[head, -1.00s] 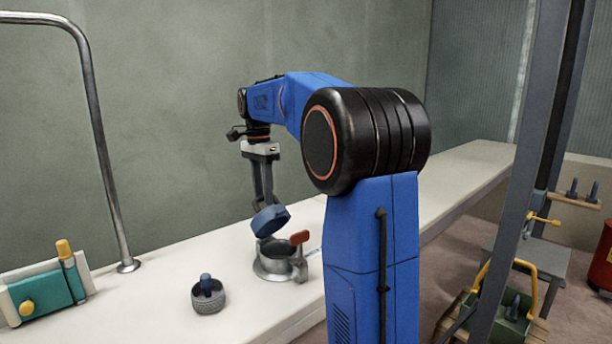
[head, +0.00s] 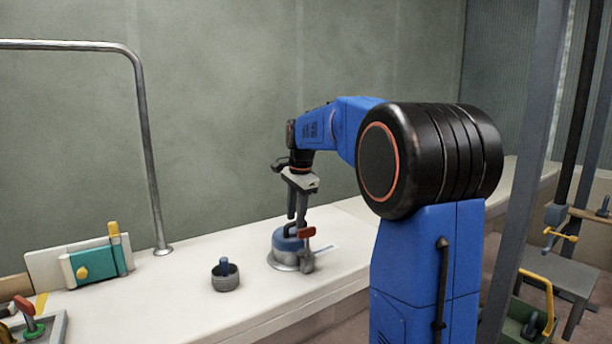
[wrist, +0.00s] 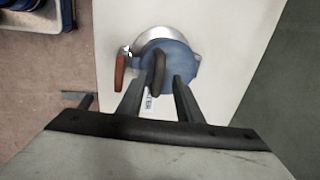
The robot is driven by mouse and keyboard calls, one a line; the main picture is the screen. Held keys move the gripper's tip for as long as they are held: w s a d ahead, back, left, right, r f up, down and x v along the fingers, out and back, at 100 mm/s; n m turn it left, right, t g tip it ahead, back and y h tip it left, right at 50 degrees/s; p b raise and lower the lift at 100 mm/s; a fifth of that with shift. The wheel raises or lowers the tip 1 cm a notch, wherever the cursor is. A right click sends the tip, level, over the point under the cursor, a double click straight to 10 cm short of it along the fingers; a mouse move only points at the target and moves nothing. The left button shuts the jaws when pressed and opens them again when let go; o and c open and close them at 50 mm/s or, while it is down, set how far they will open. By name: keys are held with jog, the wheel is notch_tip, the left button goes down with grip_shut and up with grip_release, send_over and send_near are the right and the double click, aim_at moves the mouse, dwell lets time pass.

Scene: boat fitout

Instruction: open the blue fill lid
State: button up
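The blue fill lid (head: 285,241) lies flat on the round metal fill neck (head: 284,264) on the white counter. In the wrist view the lid (wrist: 180,58) covers most of the neck (wrist: 152,36), and its dark handle (wrist: 158,72) stands up from it. A red-handled lever (head: 306,232) is at the neck's side; it also shows in the wrist view (wrist: 120,72). My gripper (head: 298,218) points down over the lid. In the wrist view my gripper (wrist: 158,84) is open, its fingers apart with the handle between them and gaps showing. I cannot tell if a fingertip touches the lid.
A grey round cup with a blue knob (head: 226,275) stands left of the neck. A bent metal rail (head: 150,160) rises from the counter behind it. A teal box with yellow parts (head: 95,265) is farther left. The counter right of the neck is clear.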

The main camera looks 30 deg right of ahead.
jog(key=shift+s+f, duration=0.2)
notch_tip(320, 180, up, 14)
jog(key=s, duration=0.2)
jog(key=shift+s+r, duration=0.15)
jog(key=shift+s, duration=0.25)
dwell(0.3)
